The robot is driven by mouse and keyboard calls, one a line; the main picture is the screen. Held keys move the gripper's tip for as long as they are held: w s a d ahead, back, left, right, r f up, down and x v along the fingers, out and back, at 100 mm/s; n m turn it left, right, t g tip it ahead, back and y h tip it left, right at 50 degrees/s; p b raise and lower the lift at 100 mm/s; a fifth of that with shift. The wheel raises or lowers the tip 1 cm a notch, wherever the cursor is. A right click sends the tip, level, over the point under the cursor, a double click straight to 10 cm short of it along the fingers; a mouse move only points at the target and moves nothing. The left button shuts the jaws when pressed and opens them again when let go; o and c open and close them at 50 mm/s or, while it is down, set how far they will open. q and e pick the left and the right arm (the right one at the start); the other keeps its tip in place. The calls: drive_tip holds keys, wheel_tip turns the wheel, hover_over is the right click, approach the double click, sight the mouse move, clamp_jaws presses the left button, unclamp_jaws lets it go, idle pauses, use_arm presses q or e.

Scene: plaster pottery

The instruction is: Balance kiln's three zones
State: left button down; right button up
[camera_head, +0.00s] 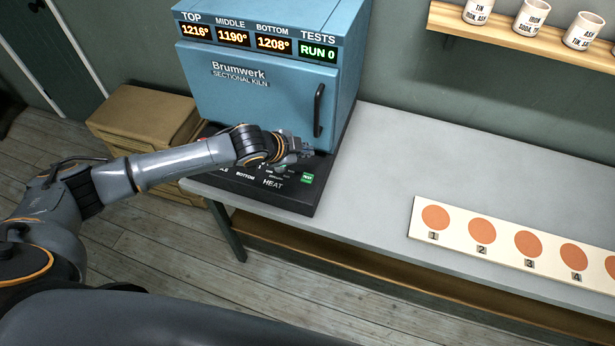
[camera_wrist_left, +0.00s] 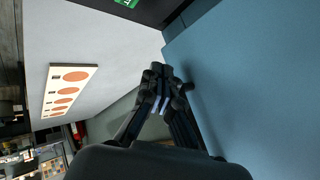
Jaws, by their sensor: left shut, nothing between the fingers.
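The blue Brumwerk sectional kiln (camera_head: 250,95) stands at the left end of the bench with its door closed. Its displays (camera_head: 255,41) read TOP 1216°, MIDDLE 1190°, BOTTOM 1208° and TESTS RUN 0. The black control panel (camera_head: 250,192) in front carries labels for BOTTOM and HEAT and a green button (camera_head: 307,178). My left gripper (camera_head: 303,149) is shut and empty, above the panel near the kiln's front. It also shows in the left wrist view (camera_wrist_left: 160,85), beside the blue kiln face. My arm hides part of the panel. My right gripper is out of view.
A white board (camera_head: 420,208) with numbered orange discs lies on the grey bench (camera_head: 390,150). A wooden shelf (camera_head: 530,47) with labelled jars hangs on the wall at the upper right. A brown box (camera_head: 150,118) stands left of the kiln. The bench between kiln and board is clear.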

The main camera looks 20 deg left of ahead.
use_arm(q)
drive_tip(key=b, duration=0.7)
hover_over(305, 179)
wheel_tip(305, 179, down, 7)
drive_tip(key=shift+r, duration=0.1)
drive_tip(key=shift+f+b, duration=0.4)
drive_tip(key=shift+f, duration=0.5)
drive_tip(key=shift+f, duration=0.2)
drive_tip(key=shift+f, duration=0.25)
drive_tip(key=shift+s+f, duration=0.1)
drive_tip(key=shift+f, duration=0.3)
idle(0.6)
drive_tip(key=shift+r, duration=0.1)
drive_tip(key=shift+r+p, duration=0.7)
drive_tip(key=shift+p, duration=0.15)
